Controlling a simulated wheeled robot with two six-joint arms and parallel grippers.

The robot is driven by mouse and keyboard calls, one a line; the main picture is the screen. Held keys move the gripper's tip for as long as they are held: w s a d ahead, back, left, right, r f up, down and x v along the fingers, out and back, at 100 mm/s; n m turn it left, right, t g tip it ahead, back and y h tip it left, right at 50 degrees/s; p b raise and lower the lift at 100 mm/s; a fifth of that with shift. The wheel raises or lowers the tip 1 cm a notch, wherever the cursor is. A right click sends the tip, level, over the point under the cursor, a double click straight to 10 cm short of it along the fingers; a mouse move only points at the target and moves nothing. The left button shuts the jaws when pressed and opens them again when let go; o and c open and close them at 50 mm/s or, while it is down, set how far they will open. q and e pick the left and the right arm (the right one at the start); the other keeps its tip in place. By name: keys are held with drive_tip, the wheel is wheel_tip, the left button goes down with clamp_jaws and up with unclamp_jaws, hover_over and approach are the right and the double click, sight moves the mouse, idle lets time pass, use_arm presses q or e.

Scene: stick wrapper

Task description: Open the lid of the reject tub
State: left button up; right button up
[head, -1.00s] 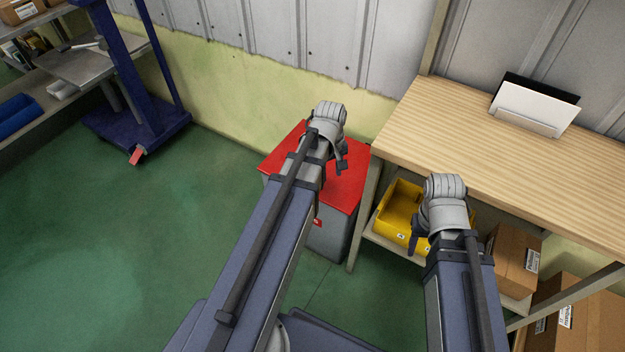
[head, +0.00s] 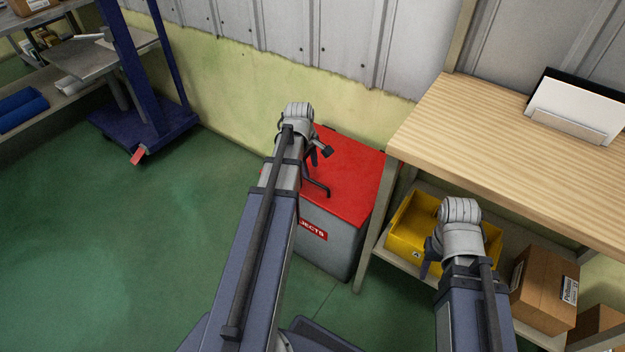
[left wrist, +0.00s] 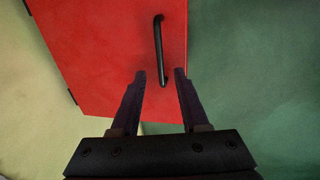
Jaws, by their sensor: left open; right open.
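The reject tub (head: 333,243) is a grey box with a red label, standing on the floor against the wall. Its red lid (head: 352,178) is shut flat on top. A black bar handle (head: 318,188) stands on the lid; it also shows in the left wrist view (left wrist: 159,50). My left gripper (left wrist: 160,76) is open and empty above the lid, with the handle's near end just beyond and between the fingertips. In the head view my left arm hides part of the lid and tub. My right gripper (head: 428,262) is open, by the yellow bin, partly hidden behind its wrist.
A wooden workbench (head: 500,150) stands right of the tub, with a yellow bin (head: 405,225) and cardboard boxes (head: 545,290) on its lower shelf. A blue trolley (head: 145,125) stands at left. The green floor between is clear.

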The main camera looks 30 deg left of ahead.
sight(313, 181)
use_arm(q)
drive_tip(key=f+b, duration=0.2)
drive_tip(key=f, duration=0.1)
drive_tip(key=w+f+b, duration=0.1)
drive_tip(key=f+b, duration=0.2)
drive_tip(key=shift+w+f+b, duration=0.1)
drive_tip(key=shift+f+b, duration=0.1)
drive_tip(key=shift+b, duration=0.15)
drive_tip(key=shift+d, duration=0.1)
clamp_jaws()
drive_tip(key=shift+r, duration=0.1)
idle(0.9)
